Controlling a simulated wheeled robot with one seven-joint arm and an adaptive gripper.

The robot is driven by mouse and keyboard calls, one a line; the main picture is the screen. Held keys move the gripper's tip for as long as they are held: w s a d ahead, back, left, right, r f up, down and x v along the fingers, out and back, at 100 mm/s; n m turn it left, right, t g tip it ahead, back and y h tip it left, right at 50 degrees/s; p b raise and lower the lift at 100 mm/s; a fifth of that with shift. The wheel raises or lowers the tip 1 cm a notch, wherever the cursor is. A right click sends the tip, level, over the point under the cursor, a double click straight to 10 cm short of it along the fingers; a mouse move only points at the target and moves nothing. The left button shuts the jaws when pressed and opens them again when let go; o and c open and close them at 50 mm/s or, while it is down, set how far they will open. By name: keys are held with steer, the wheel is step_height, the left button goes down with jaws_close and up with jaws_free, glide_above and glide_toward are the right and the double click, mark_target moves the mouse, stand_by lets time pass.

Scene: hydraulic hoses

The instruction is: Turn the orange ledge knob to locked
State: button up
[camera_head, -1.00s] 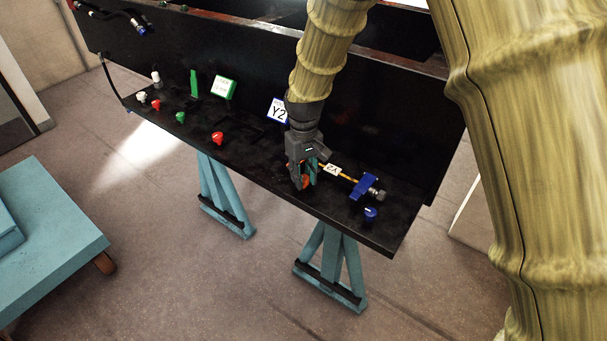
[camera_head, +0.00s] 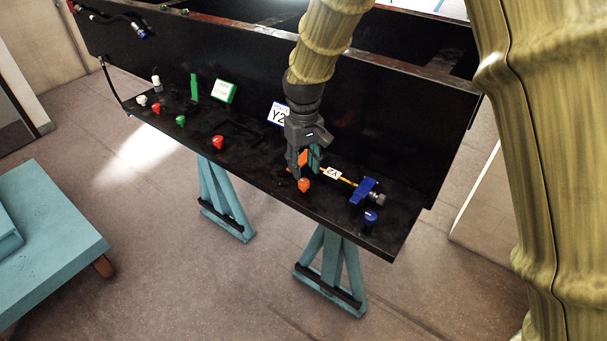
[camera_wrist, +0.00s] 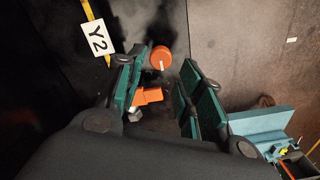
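The orange ledge knob (camera_head: 304,185) stands on the black ledge near its front edge. In the wrist view the knob (camera_wrist: 161,56) is round, with a short white mark on its lower part. My gripper (camera_head: 304,170) is just above and behind the knob, apart from it. In the wrist view its teal-padded fingers (camera_wrist: 168,62) are spread, with the knob beyond the tips. A blocky orange piece (camera_wrist: 148,96) with a grey end shows between the fingers, lower down; I cannot tell whether a finger touches it. No readable lock marking shows.
A yellow hose with a white tag (camera_head: 332,173), a blue clamp (camera_head: 363,190) and a blue knob (camera_head: 370,218) lie to the right. A red knob (camera_head: 218,142) stands to the left. The ledge (camera_head: 260,170) is bare left of the orange knob.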

mark_target(304, 181)
step_height(304, 181, up, 7)
steer(key=shift+f, duration=0.15)
stand_by(0.5)
